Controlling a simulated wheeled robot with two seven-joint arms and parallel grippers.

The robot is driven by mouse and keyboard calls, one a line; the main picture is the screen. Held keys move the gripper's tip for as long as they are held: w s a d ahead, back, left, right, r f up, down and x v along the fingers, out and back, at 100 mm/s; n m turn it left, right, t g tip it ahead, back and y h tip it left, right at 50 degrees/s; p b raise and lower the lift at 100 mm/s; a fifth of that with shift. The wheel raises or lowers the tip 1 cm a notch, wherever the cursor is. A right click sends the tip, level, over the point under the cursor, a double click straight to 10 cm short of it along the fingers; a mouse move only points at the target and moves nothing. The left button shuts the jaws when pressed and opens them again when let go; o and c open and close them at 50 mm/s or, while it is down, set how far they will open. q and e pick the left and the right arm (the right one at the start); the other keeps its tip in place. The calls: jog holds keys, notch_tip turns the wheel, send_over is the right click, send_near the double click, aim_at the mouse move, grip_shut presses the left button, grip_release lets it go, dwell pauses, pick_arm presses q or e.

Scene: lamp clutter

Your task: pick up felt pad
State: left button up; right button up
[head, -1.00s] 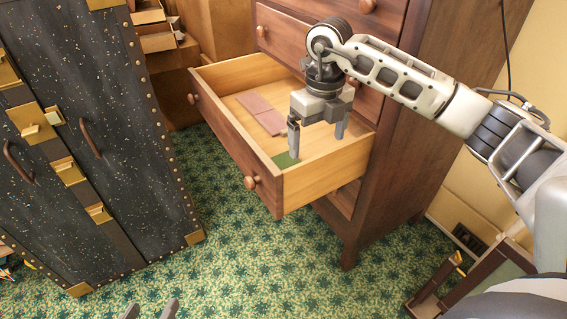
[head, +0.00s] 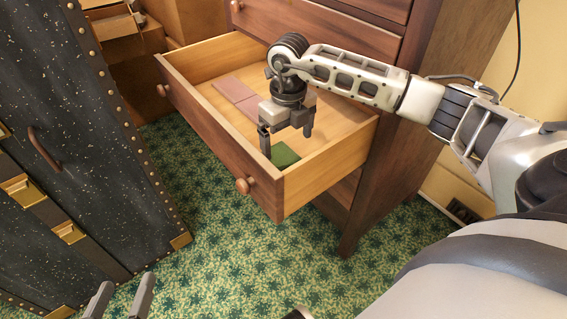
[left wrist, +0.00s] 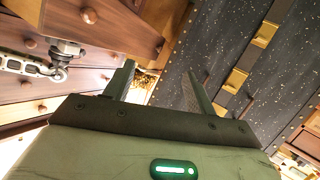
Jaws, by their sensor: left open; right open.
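The green felt pad (head: 285,155) lies flat in the open drawer (head: 331,169), near its front right corner. My right gripper (head: 287,138) is inside the drawer area, pointing down with open, empty fingers. It appears above and slightly behind the pad; its exact height over it cannot be told. One finger overlaps the pad's left edge in the picture. My left gripper (head: 120,302) is open and empty at the bottom of the head view, over the carpet. It also shows in the left wrist view (left wrist: 160,88), with its fingers apart.
Pinkish flat pieces (head: 238,97) lie further back in the drawer. The drawer's walls surround the right gripper. A black speckled trunk (head: 90,130) with brass fittings stands at the left. Green patterned carpet (head: 220,245) is clear between trunk and dresser (head: 385,165).

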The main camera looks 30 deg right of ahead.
aim_at(288, 162)
jog(key=f+b, duration=0.1)
jog(key=f, duration=0.1)
jog(key=f+b, duration=0.1)
jog(key=f, duration=0.2)
jog(key=shift+s+a+f, duration=0.1)
jog(key=shift+s+f, duration=0.1)
jog(key=shift+f, duration=0.25)
jog(key=shift+r, duration=0.1)
pick_arm(q)
jog(key=shift+w+d+r+n+t+h, duration=0.2)
jog(key=shift+d+r+n+t+h, duration=0.15)
jog(key=shift+r+t, duration=0.1)
pick_arm(e)
jog(key=c, duration=1)
